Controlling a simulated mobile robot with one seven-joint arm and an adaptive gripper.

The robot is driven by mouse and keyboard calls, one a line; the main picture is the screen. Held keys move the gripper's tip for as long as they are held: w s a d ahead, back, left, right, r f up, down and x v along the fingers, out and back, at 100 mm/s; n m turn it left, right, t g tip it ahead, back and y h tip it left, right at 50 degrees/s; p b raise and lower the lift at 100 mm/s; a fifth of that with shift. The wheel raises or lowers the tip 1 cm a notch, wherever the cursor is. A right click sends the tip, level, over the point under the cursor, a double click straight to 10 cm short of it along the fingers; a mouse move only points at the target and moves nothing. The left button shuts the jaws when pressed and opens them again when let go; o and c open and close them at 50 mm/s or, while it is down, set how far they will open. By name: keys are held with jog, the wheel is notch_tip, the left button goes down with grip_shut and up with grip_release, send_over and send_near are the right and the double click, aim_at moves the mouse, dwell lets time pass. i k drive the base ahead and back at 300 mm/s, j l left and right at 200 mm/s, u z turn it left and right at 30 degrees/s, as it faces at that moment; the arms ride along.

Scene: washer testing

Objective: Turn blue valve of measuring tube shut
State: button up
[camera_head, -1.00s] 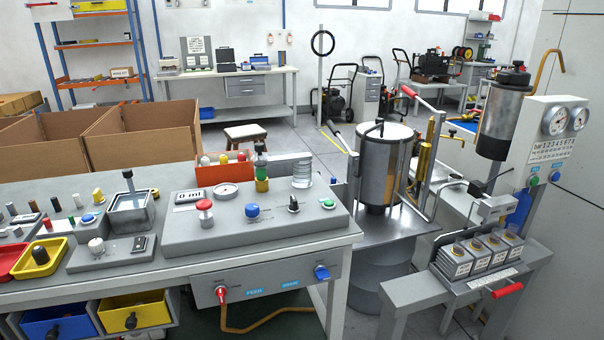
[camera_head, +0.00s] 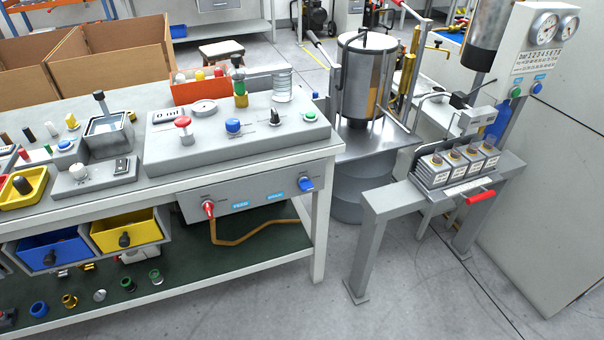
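A blue valve handle (camera_head: 306,184) sits at the right end of the grey panel (camera_head: 262,196) under the workbench's front edge. Its lever looks tilted, and I cannot tell whether it is open or shut. A clear upright tube (camera_head: 282,88) stands at the back right of the grey console on the bench and may be the measuring tube. A blue knob (camera_head: 233,126) is on the console top. My gripper is not in view.
A red valve (camera_head: 209,208) with a brown hose (camera_head: 240,240) is at the panel's left end. A grey stand (camera_head: 372,214) with a red-handled block fixture (camera_head: 462,172) is at right. A steel cylinder (camera_head: 364,80) stands behind. Bare floor (camera_head: 420,300) lies in front.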

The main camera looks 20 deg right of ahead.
aim_at(305, 185)
jog(key=l+z, duration=0.5)
jog(key=l, duration=0.15)
jog(key=i+l+z, duration=0.15)
jog(key=l+z, duration=0.35)
jog(key=l, duration=0.15)
